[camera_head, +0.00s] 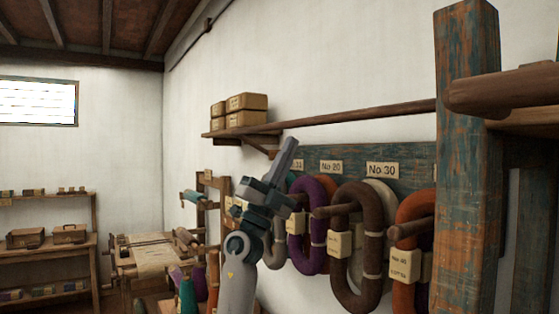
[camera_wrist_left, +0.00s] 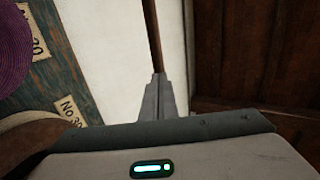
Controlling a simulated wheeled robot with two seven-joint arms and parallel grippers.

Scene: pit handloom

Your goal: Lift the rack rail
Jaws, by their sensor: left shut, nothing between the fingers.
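The rack rail (camera_head: 370,112) is a long brown wooden rod along the white wall, above the board of yarn hanks. It runs from the small shelf at left to the blue-brown post at right. My left gripper (camera_head: 292,142) points up, shut and empty, with its tips just below the rail in the head view; I cannot tell whether they touch. In the left wrist view, the shut fingers (camera_wrist_left: 158,80) line up with a dark brown strip that looks like the rail (camera_wrist_left: 153,35); its lower part is hidden behind them. My right gripper is not in view.
Purple (camera_head: 307,225), brown (camera_head: 352,245) and orange hanks hang on pegs under the blue board (camera_head: 410,160). Boxes (camera_head: 246,102) sit on the small shelf. A thick post (camera_head: 467,200) and a rounded beam (camera_head: 500,92) stand at right. The wall above the rail is clear.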

